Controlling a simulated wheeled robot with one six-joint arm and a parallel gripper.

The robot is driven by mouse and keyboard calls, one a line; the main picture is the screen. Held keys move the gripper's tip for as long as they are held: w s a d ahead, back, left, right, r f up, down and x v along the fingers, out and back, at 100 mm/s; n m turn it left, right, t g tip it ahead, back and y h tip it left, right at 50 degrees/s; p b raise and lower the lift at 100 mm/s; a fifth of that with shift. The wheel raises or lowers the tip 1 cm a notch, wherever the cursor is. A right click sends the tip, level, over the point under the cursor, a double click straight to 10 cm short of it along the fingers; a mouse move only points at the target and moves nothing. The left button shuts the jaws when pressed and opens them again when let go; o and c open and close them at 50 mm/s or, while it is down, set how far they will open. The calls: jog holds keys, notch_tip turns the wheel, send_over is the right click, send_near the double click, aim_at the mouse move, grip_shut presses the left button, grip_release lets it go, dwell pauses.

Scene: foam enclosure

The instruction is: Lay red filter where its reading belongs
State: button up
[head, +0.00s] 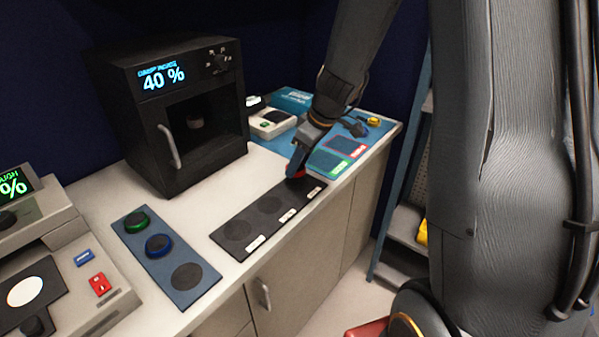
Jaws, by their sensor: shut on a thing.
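My gripper (298,168) points down over the far end of a dark tray (215,237). It is shut on the red filter (299,175), of which only a small red part shows below the fingers. I cannot tell whether the filter touches the tray. The tray has round spots in a row, each with a white label too small to read; the near and middle spots are bare. A blue-grey holder (193,300) to the left carries a green filter (137,222) and a blue filter (158,245); its nearest round spot is empty.
A black box (170,110) with a window and handle reads 40 % at the back. A beige meter (60,230) at left shows a cut-off green % reading. Blue mats (335,160) with red and green framed cards lie behind my gripper. The counter's front edge is close to the tray.

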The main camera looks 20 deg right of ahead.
aim_at(302, 168)
jog(key=shift+f, duration=1.95)
jog(key=shift+f, duration=0.15)
jog(key=o, duration=1.1)
jog(key=shift+d+r, duration=0.1)
jog(key=shift+r, duration=0.3)
jog(key=b+v, duration=0.2)
jog(key=v, duration=0.9)
jog(key=s+a+f+m+h, duration=0.1)
jog(key=s+f+m, duration=0.1)
jog(key=s, duration=0.3)
jog(key=s+a+f+m+g+h, duration=0.1)
jog(key=s+f+m, duration=0.2)
jog(key=s, duration=0.3)
jog(key=s+a+f+m+g+h, duration=0.1)
jog(key=s+f+m, duration=0.1)
jog(key=s, duration=0.3)
jog(key=shift+s+a+f+m, duration=0.15)
jog(key=shift+a+f+m, duration=0.2)
jog(key=shift+m, duration=0.45)
jog(key=shift+r, duration=0.1)
